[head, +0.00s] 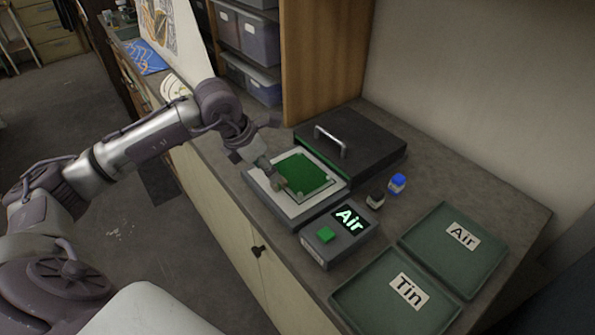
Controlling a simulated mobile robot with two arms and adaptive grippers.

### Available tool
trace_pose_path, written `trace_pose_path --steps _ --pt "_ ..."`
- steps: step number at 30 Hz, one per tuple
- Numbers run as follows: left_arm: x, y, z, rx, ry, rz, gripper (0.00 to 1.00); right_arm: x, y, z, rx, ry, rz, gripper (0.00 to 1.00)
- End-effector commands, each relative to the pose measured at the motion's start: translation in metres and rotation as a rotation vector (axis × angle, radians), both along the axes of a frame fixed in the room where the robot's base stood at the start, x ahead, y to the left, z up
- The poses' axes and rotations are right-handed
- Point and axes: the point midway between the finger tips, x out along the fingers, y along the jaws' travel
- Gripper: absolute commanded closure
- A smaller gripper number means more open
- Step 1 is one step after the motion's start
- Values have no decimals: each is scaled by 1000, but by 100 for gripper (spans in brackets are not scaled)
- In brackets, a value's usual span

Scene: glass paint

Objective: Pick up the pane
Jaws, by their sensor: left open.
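The green pane (308,173) lies flat on the white bed (262,185) of a grey open case on the counter. My left gripper (277,180) comes in from the left, open, with its fingers low over the pane's left edge. I cannot tell whether the fingers touch the pane, and they hide part of that edge. My right gripper is not in view.
The case's dark lid (372,150) with a metal handle lies behind the bed. In front is a control box (340,240) with a green button and a display reading "Air". Trays labelled "Tin" (375,292) and "Air" (478,262) are empty. Two small bottles (397,184) stand nearby.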

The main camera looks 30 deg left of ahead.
Motion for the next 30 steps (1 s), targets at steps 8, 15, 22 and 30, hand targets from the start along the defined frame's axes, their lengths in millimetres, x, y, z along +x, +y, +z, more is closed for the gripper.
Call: trace_pose_path --steps 8,15,22,30 --pt "10 -14 -29 -3 6 1 44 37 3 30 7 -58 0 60" --pt "17 -15 -48 0 0 0 44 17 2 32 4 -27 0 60" --pt "17 -15 -48 0 0 0 55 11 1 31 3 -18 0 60" --pt "17 -15 -47 0 0 0 100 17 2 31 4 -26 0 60"
